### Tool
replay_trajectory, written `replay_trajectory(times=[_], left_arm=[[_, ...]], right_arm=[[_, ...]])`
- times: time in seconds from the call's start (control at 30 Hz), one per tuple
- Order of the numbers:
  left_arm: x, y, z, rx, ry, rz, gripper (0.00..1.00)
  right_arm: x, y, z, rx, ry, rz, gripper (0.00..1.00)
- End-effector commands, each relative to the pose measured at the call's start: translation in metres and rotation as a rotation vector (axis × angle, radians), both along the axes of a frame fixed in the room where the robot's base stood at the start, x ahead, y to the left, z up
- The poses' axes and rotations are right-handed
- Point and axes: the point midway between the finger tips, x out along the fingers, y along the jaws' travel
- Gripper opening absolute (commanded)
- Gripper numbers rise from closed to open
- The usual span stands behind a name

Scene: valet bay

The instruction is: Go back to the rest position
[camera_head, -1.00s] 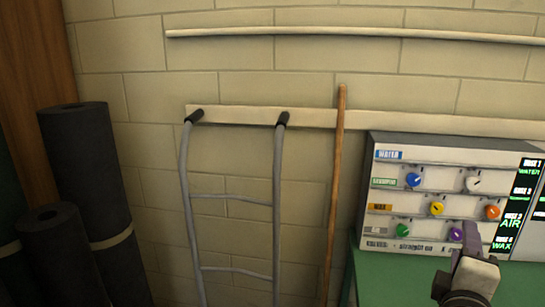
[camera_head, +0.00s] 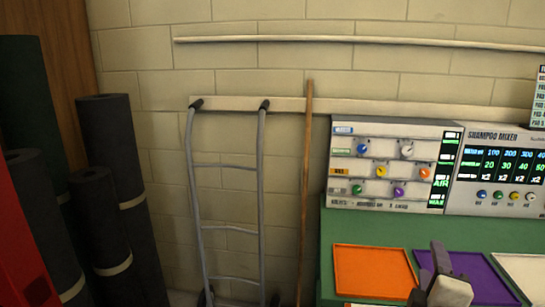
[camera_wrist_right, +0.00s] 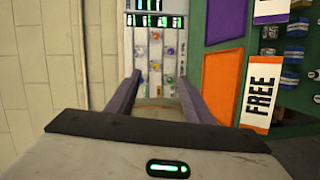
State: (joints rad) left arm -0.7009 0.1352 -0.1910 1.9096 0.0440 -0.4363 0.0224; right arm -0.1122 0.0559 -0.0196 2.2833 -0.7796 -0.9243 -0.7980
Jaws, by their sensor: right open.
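My right gripper (camera_head: 437,252) is in the lower right of the head view, below the knob panel and in front of the trays on the green bench. In the right wrist view the two purple-grey fingers of the gripper (camera_wrist_right: 158,82) stand apart with nothing between them. The knob panel (camera_head: 385,160), white with coloured knobs, stands at the back of the bench, and it also shows beyond the fingers in the wrist view (camera_wrist_right: 155,50). My left gripper is not in view.
The green bench (camera_head: 345,228) carries an orange tray (camera_head: 372,270), a purple tray (camera_head: 480,272) and a white tray (camera_head: 525,270). A shampoo mixer panel (camera_head: 497,170) stands beside the knob panel. A hand truck (camera_head: 227,230), a wooden pole (camera_head: 305,190) and dark rolls (camera_head: 120,190) stand left.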

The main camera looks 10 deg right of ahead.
Motion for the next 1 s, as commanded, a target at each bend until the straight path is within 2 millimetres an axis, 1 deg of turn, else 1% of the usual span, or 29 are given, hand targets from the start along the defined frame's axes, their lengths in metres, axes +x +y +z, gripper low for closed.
replay_trajectory(times=[0.03,0.17,0.2,0.27,0.37,0.4,0.47,0.5,0.57,0.6,0.67,0.7,0.8,0.83,0.9,1.0], left_arm=[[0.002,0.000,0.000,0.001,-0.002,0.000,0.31],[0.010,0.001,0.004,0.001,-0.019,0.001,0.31],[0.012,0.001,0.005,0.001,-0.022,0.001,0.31],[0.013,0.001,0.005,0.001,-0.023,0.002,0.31],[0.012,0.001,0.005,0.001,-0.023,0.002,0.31],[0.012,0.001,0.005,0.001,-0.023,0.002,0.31],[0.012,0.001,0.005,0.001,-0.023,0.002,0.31],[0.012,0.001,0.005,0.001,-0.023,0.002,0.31],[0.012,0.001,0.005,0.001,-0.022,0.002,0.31],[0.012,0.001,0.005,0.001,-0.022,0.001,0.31],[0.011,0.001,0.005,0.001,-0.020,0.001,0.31],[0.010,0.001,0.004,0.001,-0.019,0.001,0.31],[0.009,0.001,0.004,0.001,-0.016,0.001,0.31],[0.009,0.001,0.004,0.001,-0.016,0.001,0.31],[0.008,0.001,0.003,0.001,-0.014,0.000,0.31],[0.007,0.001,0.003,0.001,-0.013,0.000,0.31]], right_arm=[[0.001,0.007,-0.016,0.033,0.013,0.025,0.47],[0.003,0.026,-0.053,0.136,0.036,0.089,0.47],[0.002,0.033,-0.067,0.177,0.045,0.109,0.47],[0.000,0.045,-0.089,0.241,0.060,0.139,0.47],[-0.009,0.068,-0.133,0.382,0.096,0.185,0.47],[-0.016,0.079,-0.155,0.455,0.115,0.202,0.47],[-0.031,0.099,-0.190,0.583,0.147,0.221,0.47],[-0.045,0.112,-0.216,0.679,0.171,0.225,0.47],[-0.068,0.132,-0.250,0.828,0.204,0.220,0.47],[-0.084,0.145,-0.271,0.924,0.226,0.206,0.47],[-0.110,0.161,-0.298,1.061,0.253,0.174,0.47],[-0.126,0.170,-0.313,1.144,0.268,0.150,0.47],[-0.161,0.188,-0.341,1.311,0.296,0.080,0.47],[-0.170,0.192,-0.346,1.350,0.301,0.061,0.47],[-0.185,0.198,-0.356,1.417,0.308,0.026,0.47],[-0.195,0.203,-0.362,1.465,0.310,-0.003,0.47]])
